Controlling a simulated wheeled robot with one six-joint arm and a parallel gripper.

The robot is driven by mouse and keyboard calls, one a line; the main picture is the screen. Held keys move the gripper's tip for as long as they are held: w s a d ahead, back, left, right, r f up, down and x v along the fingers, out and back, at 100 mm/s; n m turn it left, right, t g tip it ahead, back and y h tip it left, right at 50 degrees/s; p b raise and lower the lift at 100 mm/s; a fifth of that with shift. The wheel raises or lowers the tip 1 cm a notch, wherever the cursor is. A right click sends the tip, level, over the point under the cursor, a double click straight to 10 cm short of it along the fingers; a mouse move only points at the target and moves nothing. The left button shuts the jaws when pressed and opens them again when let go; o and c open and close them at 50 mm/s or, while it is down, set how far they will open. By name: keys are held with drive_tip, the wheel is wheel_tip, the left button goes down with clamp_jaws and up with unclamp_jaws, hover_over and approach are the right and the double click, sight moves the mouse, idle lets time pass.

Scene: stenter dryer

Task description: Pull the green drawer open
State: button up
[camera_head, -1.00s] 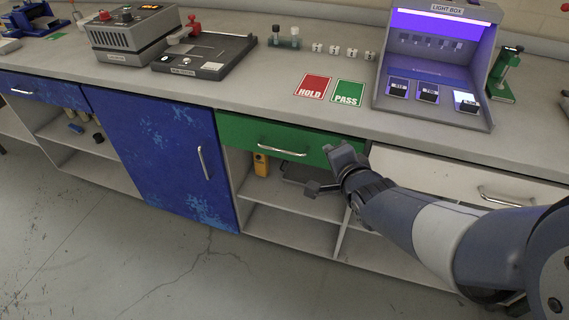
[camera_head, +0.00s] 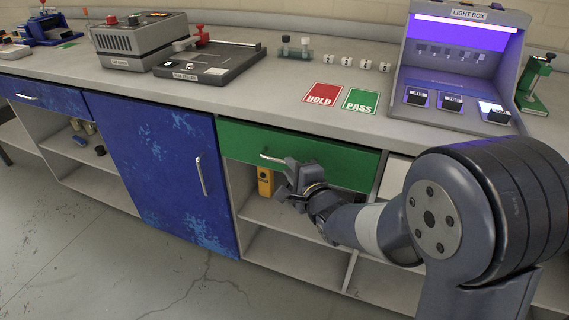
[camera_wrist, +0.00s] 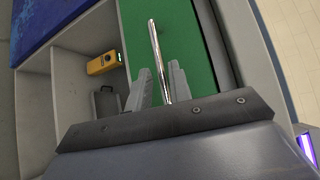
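The green drawer (camera_head: 340,158) sits under the counter and looks closed in the head view. Its silver bar handle (camera_head: 270,157) is partly hidden behind my gripper (camera_head: 289,166). In the wrist view the green drawer front (camera_wrist: 190,40) fills the upper middle, with the handle (camera_wrist: 154,42) running down it. My gripper (camera_wrist: 159,67) is open there, one finger on each side of the handle, with gaps showing. I cannot tell whether either finger touches it.
A blue cabinet door (camera_head: 165,170) with its own handle is left of the drawer. Below the drawer is an open shelf with a yellow device (camera_head: 265,181) and a dark case (camera_wrist: 107,101). The counter above holds HOLD (camera_head: 321,94) and PASS (camera_head: 360,100) cards and a light box (camera_head: 461,55).

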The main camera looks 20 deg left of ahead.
drive_tip(key=shift+x, duration=2.25)
clamp_jaws()
